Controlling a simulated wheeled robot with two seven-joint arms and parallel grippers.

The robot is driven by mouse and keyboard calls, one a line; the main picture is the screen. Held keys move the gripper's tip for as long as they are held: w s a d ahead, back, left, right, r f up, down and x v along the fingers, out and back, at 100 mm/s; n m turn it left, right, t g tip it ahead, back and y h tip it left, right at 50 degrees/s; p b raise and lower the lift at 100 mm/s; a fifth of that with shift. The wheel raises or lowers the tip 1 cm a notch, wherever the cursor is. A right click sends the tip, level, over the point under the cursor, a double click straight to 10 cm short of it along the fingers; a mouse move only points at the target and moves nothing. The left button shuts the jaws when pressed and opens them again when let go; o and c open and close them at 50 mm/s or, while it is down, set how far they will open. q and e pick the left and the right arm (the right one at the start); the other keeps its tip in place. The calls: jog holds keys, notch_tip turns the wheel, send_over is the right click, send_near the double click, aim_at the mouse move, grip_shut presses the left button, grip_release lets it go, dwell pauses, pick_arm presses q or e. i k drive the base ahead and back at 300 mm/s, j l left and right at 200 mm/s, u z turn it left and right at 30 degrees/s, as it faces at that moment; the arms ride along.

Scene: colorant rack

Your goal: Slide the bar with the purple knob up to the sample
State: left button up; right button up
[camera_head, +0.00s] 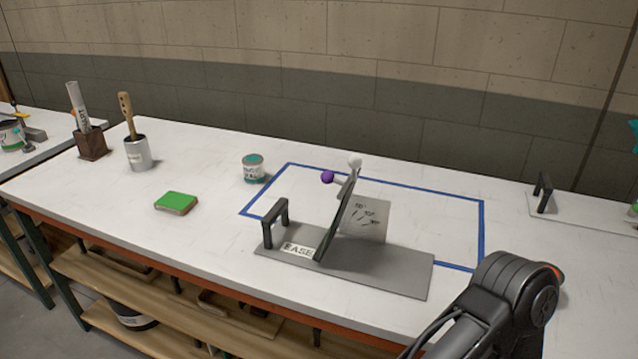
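A purple knob (327,177) sits at the upper left of a dark tilted easel frame (337,215), on a short bar that joins the frame near its top. A whitish knob (354,161) is at the frame's top. A grey sample card (365,218) with dark marks stands against the right side of the frame, its lower part by the base. The bar's exact course is too small to tell. The frame rises from a grey base plate (395,272) with a label and a black handle (275,218). Neither gripper is in view.
A paint can (254,168), green pad (176,202), brush cup (138,153) and wooden holder (91,143) stand left. Another black handle (543,193) is at right. My dark arm covers the lower right.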

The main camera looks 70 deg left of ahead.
aim_at(327, 177)
jog(key=u, duration=1.7)
jog(key=i+j, duration=0.1)
jog(key=j, duration=0.75)
jog(key=i+j, duration=0.15)
jog(key=j, duration=0.3)
jog(key=k+j+z, duration=0.2)
jog(key=k, duration=0.25)
jog(key=k+j+z, duration=0.1)
jog(key=k+z, duration=0.15)
jog(key=k, duration=0.25)
jog(key=i, duration=1)
